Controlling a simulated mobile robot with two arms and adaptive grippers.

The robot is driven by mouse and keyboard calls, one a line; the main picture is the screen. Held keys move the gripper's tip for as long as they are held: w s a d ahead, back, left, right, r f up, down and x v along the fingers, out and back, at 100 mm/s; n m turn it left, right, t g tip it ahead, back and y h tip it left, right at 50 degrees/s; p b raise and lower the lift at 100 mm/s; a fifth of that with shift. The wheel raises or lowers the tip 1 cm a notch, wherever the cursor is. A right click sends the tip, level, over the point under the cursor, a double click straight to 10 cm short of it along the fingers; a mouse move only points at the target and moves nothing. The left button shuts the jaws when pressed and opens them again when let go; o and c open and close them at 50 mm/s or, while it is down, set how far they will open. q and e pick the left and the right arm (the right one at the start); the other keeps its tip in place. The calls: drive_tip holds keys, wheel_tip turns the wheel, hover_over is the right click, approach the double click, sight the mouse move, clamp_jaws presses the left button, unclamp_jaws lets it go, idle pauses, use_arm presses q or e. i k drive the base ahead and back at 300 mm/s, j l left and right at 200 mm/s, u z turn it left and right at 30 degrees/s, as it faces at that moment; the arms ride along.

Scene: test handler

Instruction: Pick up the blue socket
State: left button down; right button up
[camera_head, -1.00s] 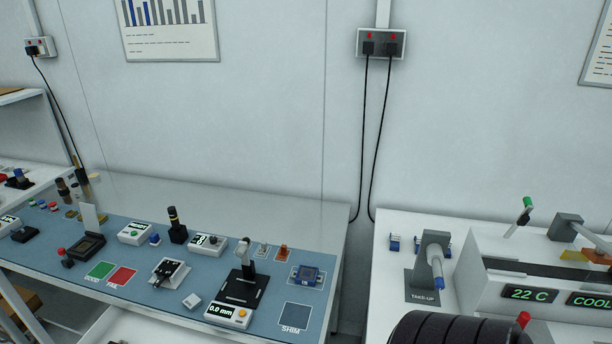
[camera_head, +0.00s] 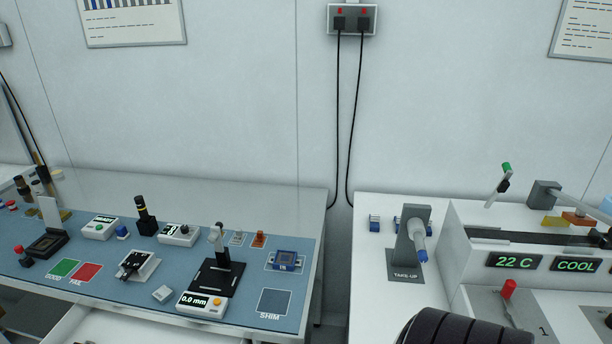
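The blue socket (camera_head: 286,259) looks like a small, flat, square blue block with a darker centre. It lies in a pale outlined square near the right end of the blue mat (camera_head: 235,300) on the left bench. No gripper is near it or touching it. Neither my left nor my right gripper is in view.
The SHIM square (camera_head: 273,302) is bare. A gap separates this bench from the white right-hand bench (camera_head: 372,267).

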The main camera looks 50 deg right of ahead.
sight(283, 259)
drive_tip(key=i+l+z, duration=0.1)
drive_tip(key=z, duration=0.3)
drive_tip(key=i+l+z, duration=0.1)
drive_tip(key=z, duration=0.3)
drive_tip(key=i+z, duration=0.1)
drive_tip(key=z, duration=0.25)
drive_tip(key=i+z, duration=0.1)
drive_tip(key=z, duration=0.3)
